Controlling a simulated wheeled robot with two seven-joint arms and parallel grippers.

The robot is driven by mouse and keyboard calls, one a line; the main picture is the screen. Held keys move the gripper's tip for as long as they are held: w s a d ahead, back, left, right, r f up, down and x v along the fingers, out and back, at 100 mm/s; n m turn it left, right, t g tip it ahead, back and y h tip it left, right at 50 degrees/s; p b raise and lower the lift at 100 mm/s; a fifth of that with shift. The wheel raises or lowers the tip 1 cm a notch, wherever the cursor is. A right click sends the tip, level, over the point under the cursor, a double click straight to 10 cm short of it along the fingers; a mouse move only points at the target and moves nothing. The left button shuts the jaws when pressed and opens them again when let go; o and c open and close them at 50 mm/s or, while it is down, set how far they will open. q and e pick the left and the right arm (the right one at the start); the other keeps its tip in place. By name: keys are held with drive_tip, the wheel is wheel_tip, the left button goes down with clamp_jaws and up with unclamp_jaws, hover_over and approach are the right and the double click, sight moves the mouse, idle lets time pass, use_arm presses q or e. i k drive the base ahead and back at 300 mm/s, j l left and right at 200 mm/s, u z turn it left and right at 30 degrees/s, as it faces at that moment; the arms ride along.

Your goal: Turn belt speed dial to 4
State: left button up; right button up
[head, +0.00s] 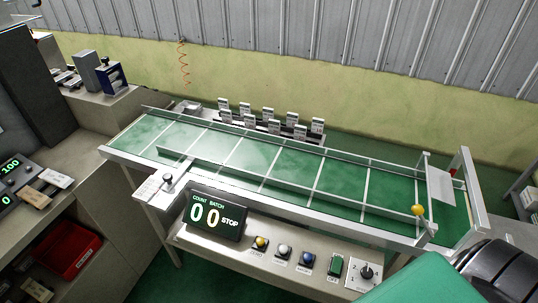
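The belt speed dial (366,272) is a dark round knob on a pale square plate at the right end of the control panel (255,258). Its scale marks and pointer are too small to read surely. Part of my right arm (430,285), teal with black ribbed sections, fills the bottom right corner, just right of and below the dial. No fingertips show on it. My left gripper is not in view. Nothing visibly touches the dial.
A display (215,214) reads 00 and STOP. The green conveyor belt (240,155) with metal rails lies behind. A yellow ball (417,210) is at its right end.

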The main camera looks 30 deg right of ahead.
sight(367, 272)
drive_tip(key=z, duration=1.9)
